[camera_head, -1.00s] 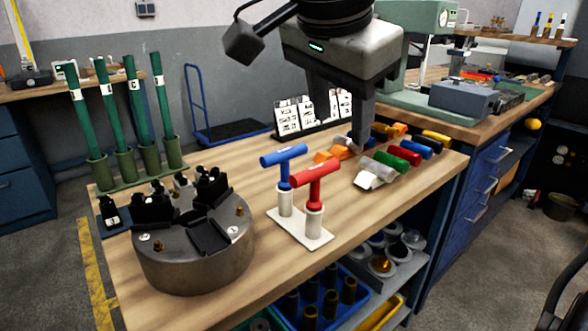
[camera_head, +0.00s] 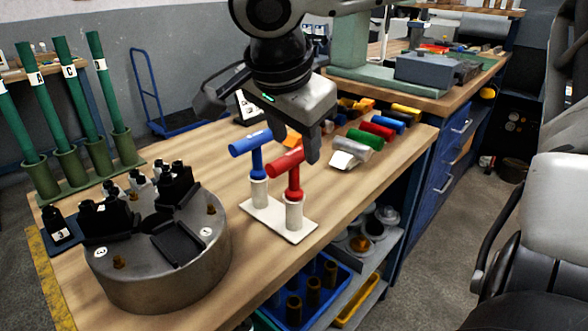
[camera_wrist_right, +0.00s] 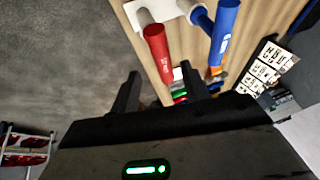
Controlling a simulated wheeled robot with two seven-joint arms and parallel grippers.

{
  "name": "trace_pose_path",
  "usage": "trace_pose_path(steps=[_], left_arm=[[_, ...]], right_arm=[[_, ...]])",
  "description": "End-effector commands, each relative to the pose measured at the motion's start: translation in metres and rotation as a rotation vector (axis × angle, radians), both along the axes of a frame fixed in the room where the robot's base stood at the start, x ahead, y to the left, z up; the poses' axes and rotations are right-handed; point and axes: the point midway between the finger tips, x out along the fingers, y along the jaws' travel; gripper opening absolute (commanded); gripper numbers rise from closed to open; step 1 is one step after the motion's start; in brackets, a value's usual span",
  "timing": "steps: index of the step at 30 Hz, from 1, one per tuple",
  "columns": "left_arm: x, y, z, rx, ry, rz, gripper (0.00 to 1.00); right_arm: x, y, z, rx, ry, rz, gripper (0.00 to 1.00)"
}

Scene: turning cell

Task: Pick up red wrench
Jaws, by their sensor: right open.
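The red T-handled wrench (camera_head: 292,177) stands upright in a white socket on a white base plate (camera_head: 297,232). The blue T-handled wrench (camera_head: 256,157) stands beside it to the left, on the same plate. My right gripper (camera_head: 305,142) is open and empty, just behind the red handle; its near finger overlaps the handle's right end in the head view, and contact cannot be told. In the right wrist view the red handle (camera_wrist_right: 157,52) lies just beyond the gap between the open fingers (camera_wrist_right: 161,88), with the blue handle (camera_wrist_right: 224,32) to its right.
A round chuck (camera_head: 160,265) stands at the front left. Green rods (camera_head: 67,85) stand in a rack behind it. Several coloured cylinders (camera_head: 377,130) lie behind the wrenches. A lower shelf holds a blue bin (camera_head: 330,309). Bare wood lies right of the plate.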

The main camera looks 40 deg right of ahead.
Motion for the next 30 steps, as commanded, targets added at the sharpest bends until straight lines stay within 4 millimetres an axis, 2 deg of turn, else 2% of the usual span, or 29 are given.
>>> trace_pose_path(steps=[10,19,20,24,30], left_arm=[[0.001,0.000,-0.001,0.001,-0.008,-0.003,0.36],[0.002,0.000,0.002,0.000,-0.013,-0.004,0.36],[0.002,0.000,0.002,0.000,-0.013,-0.004,0.36],[0.002,-0.001,0.002,0.000,-0.013,-0.004,0.36],[0.002,-0.001,0.002,0.001,-0.012,-0.004,0.36]], right_arm=[[0.014,-0.020,-0.040,0.002,0.003,-0.003,0.46],[0.015,-0.022,-0.044,0.000,0.000,-0.002,0.46],[0.015,-0.022,-0.044,0.000,0.000,-0.002,0.40],[0.015,-0.022,-0.044,0.000,0.000,-0.002,0.01],[0.015,-0.022,-0.043,0.000,-0.001,-0.002,0.00]])
